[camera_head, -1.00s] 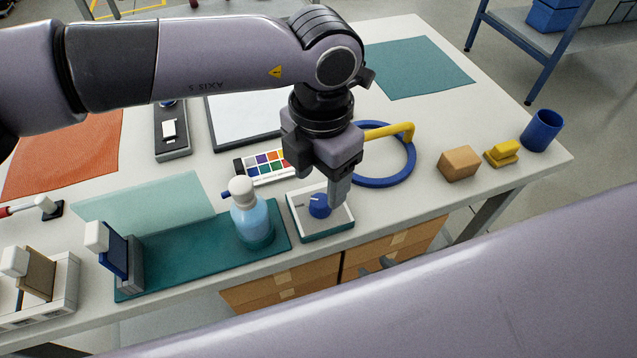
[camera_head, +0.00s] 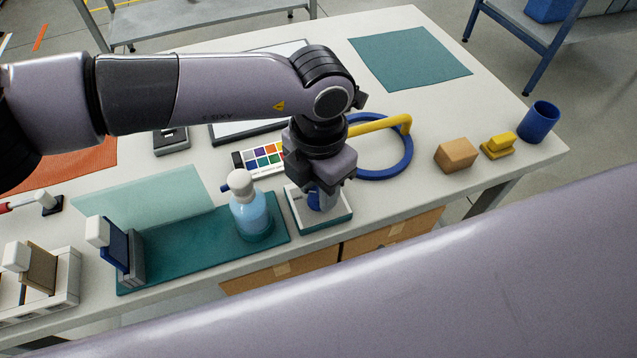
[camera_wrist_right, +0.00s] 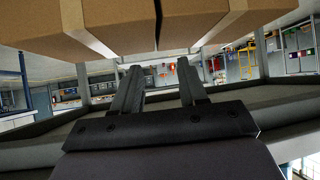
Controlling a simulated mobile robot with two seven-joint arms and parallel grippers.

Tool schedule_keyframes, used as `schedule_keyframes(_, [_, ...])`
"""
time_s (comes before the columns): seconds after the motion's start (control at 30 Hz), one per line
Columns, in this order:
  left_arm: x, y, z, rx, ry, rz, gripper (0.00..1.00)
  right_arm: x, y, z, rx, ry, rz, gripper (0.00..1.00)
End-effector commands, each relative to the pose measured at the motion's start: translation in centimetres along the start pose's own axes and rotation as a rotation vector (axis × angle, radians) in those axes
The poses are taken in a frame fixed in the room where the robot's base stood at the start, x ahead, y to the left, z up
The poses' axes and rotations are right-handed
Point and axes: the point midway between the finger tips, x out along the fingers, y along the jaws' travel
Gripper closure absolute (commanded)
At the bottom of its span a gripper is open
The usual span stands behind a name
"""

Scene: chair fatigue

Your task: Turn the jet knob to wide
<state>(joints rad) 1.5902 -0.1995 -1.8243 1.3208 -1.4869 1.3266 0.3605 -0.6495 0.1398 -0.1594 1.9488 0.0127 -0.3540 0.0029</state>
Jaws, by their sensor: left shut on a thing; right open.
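The jet knob (camera_head: 314,200) is a blue dial on a small white-topped box with a teal base (camera_head: 341,217), at the table's front edge in the head view. My left gripper (camera_head: 322,200) points down over the box and is shut on the knob. The gripper hides most of the knob, and its pointer and markings cannot be read.
A spray bottle (camera_head: 249,210) stands on a teal mat (camera_head: 180,255) just left of the box. A blue ring with a yellow handle (camera_head: 408,155) lies behind it. A cardboard-coloured block (camera_head: 456,154), yellow piece (camera_head: 498,145) and blue cup (camera_head: 539,121) stand at right.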

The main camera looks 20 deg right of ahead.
Motion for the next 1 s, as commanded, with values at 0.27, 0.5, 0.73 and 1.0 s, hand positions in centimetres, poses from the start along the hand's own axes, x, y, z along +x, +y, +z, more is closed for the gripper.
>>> schedule_keyframes(0.27, [0.3, 0.1, 0.0, 0.079, -0.001, 0.001, 0.95, 0.9, 0.0, 1.2, 0.000, 0.001, 0.000, 0.57])
schedule_keyframes(0.5, [0.5, 0.1, 0.0, 0.258, -0.001, 0.002, 0.94, 2.5, 0.0, 3.4, -0.001, 0.001, 0.000, 0.57])
schedule_keyframes(0.73, [0.4, 0.0, 0.0, 0.476, -0.002, 0.002, 0.94, 3.9, -0.2, 5.1, 0.011, -0.008, -0.006, 0.57])
schedule_keyframes(1.0, [0.3, 0.0, 0.0, 0.733, -0.002, 0.001, 0.94, 4.8, -0.8, 5.4, 0.017, -0.005, -0.024, 0.57])
